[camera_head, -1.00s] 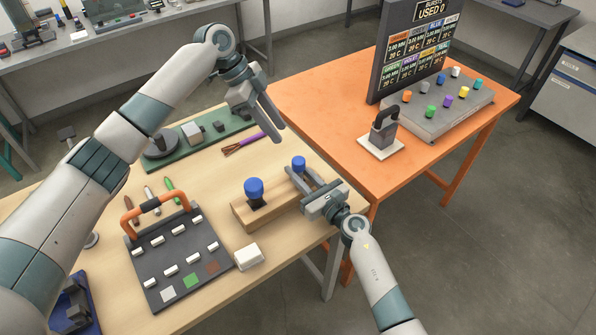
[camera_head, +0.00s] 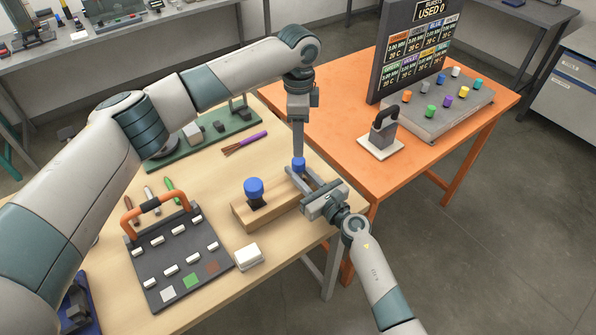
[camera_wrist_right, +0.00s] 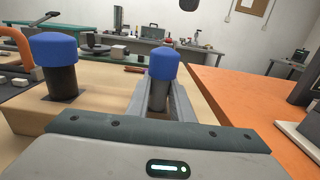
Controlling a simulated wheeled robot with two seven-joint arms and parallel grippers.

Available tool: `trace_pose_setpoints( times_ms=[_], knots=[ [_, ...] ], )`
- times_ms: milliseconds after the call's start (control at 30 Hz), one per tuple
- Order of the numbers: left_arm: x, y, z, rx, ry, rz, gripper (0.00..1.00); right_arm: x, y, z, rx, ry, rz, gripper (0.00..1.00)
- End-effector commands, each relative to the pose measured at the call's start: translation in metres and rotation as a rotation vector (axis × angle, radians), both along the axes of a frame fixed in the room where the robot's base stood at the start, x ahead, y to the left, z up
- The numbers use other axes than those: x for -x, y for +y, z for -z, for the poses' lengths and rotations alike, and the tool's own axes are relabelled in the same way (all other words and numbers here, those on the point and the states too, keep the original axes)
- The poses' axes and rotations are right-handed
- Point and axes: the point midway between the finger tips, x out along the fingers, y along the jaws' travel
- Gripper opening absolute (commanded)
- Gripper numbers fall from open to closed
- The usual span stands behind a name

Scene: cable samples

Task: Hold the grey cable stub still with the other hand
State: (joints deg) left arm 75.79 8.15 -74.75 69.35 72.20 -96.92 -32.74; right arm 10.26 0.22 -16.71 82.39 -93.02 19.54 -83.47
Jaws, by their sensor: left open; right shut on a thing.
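A short grey stub (camera_wrist_right: 158,95) with a blue cap (camera_head: 299,163) stands upright at the far end of a wooden block (camera_head: 275,211). My right gripper (camera_head: 301,180) is shut on this stub below the cap; its fingers lie on either side of it in the right wrist view (camera_wrist_right: 160,103). A second, darker post (camera_wrist_right: 61,82) with a blue cap (camera_head: 254,187) stands free on the block's near end. My left gripper (camera_head: 298,150) is open and points down just above the held stub's cap; I cannot tell whether it touches.
A dark panel (camera_head: 185,262) with white pegs and an orange handle (camera_head: 133,213) lies left of the block. A white box (camera_head: 248,256) sits in front. A purple cable (camera_head: 252,137) lies behind. The orange table (camera_head: 335,110) carries a handled weight (camera_head: 383,130).

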Motion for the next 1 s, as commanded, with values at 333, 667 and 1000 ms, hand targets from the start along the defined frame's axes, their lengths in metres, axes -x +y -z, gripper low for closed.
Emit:
trace_pose_setpoints(
  times_ms=[333, 667, 1000],
  knots=[
    [0.0, 0.0, 0.0, -0.004, -0.001, -0.002, 0.44, 0.0, 0.0, 0.0, 0.001, 0.001, 0.0, 0.0],
    [0.0, 0.0, 0.013, -0.003, 0.001, -0.003, 0.44, 0.0, 0.0, 0.0, 0.001, 0.001, 0.0, 0.0],
    [0.0, 0.0, 0.049, -0.004, 0.001, -0.003, 0.44, 0.0, 0.0, 0.0, 0.0, 0.0, 0.0, 0.0]
  ],
)
